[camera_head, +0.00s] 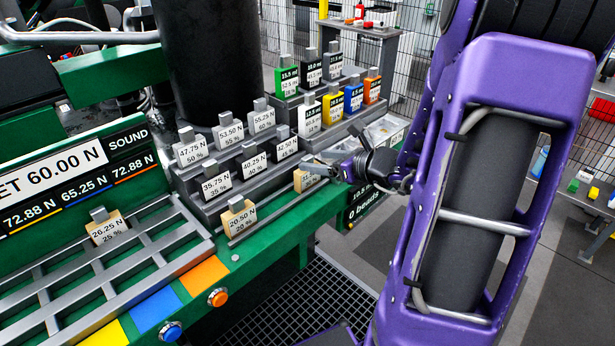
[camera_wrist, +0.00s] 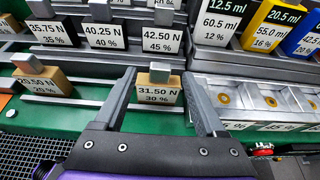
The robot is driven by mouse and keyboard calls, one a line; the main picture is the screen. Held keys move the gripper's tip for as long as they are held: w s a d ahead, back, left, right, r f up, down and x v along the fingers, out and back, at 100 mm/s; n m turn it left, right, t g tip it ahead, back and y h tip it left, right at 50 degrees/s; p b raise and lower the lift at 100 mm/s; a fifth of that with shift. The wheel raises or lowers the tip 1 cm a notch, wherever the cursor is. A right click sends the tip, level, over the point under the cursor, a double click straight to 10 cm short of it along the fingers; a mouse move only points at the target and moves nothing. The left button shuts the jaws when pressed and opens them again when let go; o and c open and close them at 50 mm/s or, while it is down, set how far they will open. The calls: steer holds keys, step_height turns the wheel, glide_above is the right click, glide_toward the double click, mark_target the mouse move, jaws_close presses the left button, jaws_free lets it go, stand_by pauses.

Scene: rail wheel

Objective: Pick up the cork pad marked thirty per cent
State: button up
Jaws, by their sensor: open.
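The cork pad marked 31.50 N, 30 % (camera_wrist: 158,94) is a tan block with a white label and a grey knob on top. It stands upright on the front ledge in the wrist view. My gripper (camera_wrist: 162,77) is open, with one grey finger on each side of the pad as seen there. I cannot tell whether either finger touches it. In the head view the pad (camera_head: 299,185) is partly covered by my gripper (camera_head: 315,166), which is at its right side.
The 20.50 N, 20 % pad (camera_head: 239,217) stands to the left on the same ledge. Several labelled weights, including 42.50 N (camera_wrist: 162,40), stand on the steps behind. A compartment tray (camera_wrist: 258,100) lies to the right. A 26.25 N pad (camera_head: 106,229) rests on the metal rack.

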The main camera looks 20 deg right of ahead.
mark_target(310, 159)
steer(key=x, duration=0.4)
steer(key=shift+w+b, duration=0.2)
steer(key=shift+b, duration=0.1)
jaws_close()
